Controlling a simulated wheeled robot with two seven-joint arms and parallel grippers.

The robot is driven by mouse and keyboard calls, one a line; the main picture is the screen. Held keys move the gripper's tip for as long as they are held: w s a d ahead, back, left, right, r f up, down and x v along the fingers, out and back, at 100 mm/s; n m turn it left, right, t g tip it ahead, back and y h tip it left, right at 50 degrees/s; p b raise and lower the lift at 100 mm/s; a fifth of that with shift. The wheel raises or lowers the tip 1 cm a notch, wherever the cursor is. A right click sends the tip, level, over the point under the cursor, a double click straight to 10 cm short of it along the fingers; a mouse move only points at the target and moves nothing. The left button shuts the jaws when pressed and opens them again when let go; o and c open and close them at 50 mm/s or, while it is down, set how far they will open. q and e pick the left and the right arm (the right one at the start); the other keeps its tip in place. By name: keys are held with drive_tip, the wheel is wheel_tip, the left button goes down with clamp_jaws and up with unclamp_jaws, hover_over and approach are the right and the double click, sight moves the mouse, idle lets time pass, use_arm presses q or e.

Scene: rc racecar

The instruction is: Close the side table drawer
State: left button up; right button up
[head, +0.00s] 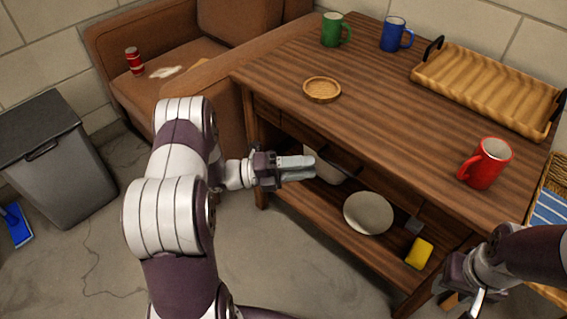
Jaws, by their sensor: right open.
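The wooden side table (385,110) fills the right half of the head view, with drawer fronts under its top and a lower shelf. A dark bar, perhaps a drawer handle (340,160), shows just right of my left gripper. The tabletop's overhang and my gripper hide much of the drawer fronts, so I cannot tell how far any drawer stands out. My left gripper (298,168) is at the table's long front side, below the top's edge; its fingers look together, with nothing seen between them. My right gripper (466,300) is open, low by the table's near right corner.
On the tabletop are a round wooden dish (321,90), a green mug (334,30), a blue mug (395,34), a red mug (486,163) and a wavy tray (485,85). A pale plate (368,213) and yellow sponge (418,253) are below. A bin (60,165) stands left.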

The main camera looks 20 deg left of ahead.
use_arm(q)
drive_tip(key=p+v, duration=0.1)
drive_tip(key=v, duration=0.6)
drive_tip(key=shift+w+d, duration=0.1)
